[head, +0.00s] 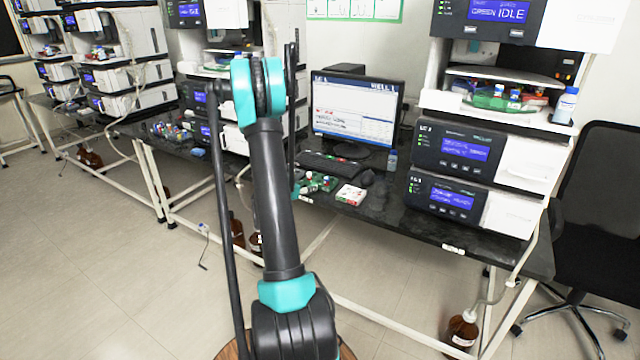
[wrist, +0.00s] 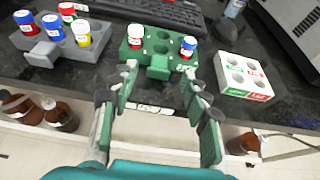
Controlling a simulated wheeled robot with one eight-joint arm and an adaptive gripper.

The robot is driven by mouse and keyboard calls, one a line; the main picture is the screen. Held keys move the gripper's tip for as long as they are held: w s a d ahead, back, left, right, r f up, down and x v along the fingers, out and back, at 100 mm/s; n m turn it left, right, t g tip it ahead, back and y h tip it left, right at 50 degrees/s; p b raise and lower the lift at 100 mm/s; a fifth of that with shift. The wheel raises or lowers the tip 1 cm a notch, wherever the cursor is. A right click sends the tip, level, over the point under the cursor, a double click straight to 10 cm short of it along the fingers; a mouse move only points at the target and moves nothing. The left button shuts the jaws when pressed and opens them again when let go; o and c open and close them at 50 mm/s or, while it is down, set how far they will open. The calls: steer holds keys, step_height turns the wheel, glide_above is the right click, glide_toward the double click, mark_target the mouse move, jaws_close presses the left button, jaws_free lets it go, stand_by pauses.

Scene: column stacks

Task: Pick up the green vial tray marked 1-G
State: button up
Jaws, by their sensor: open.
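A front tab sticks out toward me; I cannot read a 1-G mark. My gripper (wrist: 162,86) is open and empty, its fingers on either side of the tab's line, just short of the tray. In the head view the tray (head: 320,183) is small, near the keyboard.
A grey tray (wrist: 65,52) with several vials stands left of the green tray, and a white box with holes (wrist: 243,76) stands right. A keyboard (wrist: 150,10) lies behind. The bench's front edge and brown bottles (wrist: 60,115) below are close to my gripper.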

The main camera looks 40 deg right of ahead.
mark_target(313, 184)
steer(key=x, duration=0.5)
steer(key=shift+c, duration=0.6)
jaws_close()
